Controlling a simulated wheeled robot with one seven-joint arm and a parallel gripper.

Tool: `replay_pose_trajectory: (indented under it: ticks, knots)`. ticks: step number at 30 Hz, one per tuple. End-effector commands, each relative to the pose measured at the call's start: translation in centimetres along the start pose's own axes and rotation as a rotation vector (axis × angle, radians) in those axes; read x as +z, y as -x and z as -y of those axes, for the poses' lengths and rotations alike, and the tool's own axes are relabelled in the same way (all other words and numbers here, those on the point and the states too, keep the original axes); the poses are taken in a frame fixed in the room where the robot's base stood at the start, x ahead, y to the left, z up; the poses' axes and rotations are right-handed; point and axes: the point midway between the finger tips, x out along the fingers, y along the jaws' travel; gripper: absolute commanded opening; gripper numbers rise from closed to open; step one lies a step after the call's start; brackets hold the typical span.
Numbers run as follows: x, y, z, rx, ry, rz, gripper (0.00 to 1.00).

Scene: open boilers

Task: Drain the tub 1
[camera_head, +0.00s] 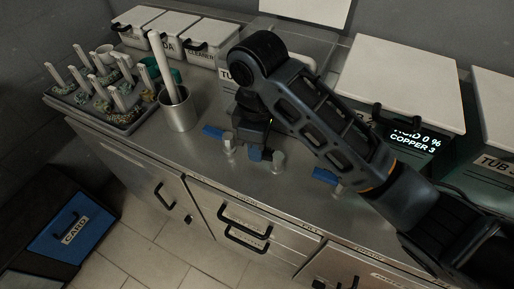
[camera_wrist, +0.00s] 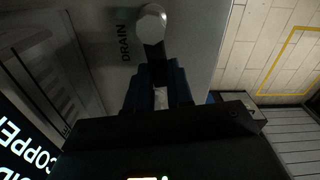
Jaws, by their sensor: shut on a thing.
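My gripper (camera_head: 252,143) is low at the counter's front, among the drain valves, and its jaws are partly hidden by my arm. In the wrist view my gripper (camera_wrist: 160,88) is shut on the dark lever of a drain valve; the valve's round grey top (camera_wrist: 152,24) lies just ahead, beside the word DRAIN. In the head view grey valve posts (camera_head: 228,146) and (camera_head: 278,161) stand on either side of it. A tub (camera_head: 232,76) with a partly hidden TUB label stands behind my gripper; its number cannot be read.
Another tub (camera_head: 495,163) is at right. A metal cup (camera_head: 178,112), a tray of brushes (camera_head: 125,118) and white boxes (camera_head: 172,30) are at left.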

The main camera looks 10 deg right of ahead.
Motion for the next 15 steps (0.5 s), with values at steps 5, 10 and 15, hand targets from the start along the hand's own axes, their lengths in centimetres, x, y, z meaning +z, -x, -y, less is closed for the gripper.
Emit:
replay_pose_trajectory:
  ticks: [5,10,15]
  knots:
    - [0.02,-0.02,-0.46,-0.001,-0.1,0.0,0.0]
    - [0.07,-0.02,-0.74,0.0,-0.16,0.001,0.0]
    - [0.11,-0.02,-0.88,0.0,-0.189,0.001,0.0]
